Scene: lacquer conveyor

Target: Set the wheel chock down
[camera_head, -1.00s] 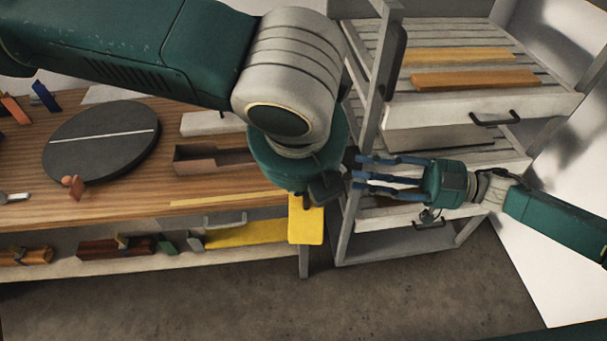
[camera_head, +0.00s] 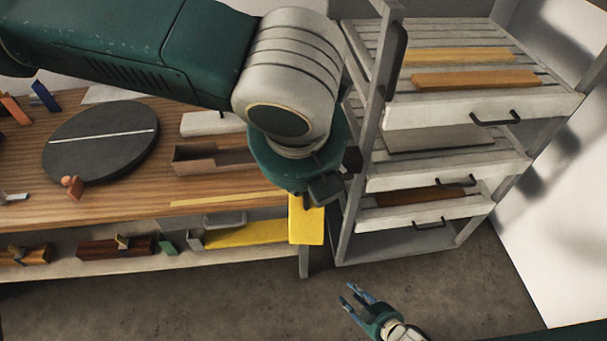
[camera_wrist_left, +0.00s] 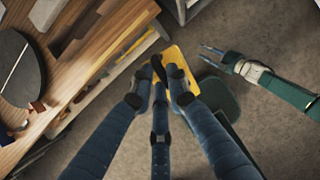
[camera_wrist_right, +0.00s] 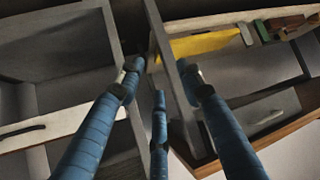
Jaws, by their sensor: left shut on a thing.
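The wheel chock appears to be the bright yellow block (camera_head: 307,222) below my left wrist, in front of the workbench's right end. In the left wrist view the yellow block (camera_wrist_left: 184,64) lies at the fingertips of my left gripper (camera_wrist_left: 162,76), which is shut on it. The head view hides most of the left fingers behind the wrist. My right gripper (camera_head: 354,294) is open and empty, low over the floor at bottom centre. It also shows in the left wrist view (camera_wrist_left: 212,56), to the right of the yellow block.
A wooden workbench (camera_head: 130,212) carries a dark turntable (camera_head: 100,140) and an open brown box (camera_head: 195,165). Its lower shelf (camera_head: 60,272) holds several blocks beside a yellow area (camera_head: 245,233). A grey rack with drawers (camera_head: 485,110) stands right. The floor (camera_head: 200,305) in front is clear.

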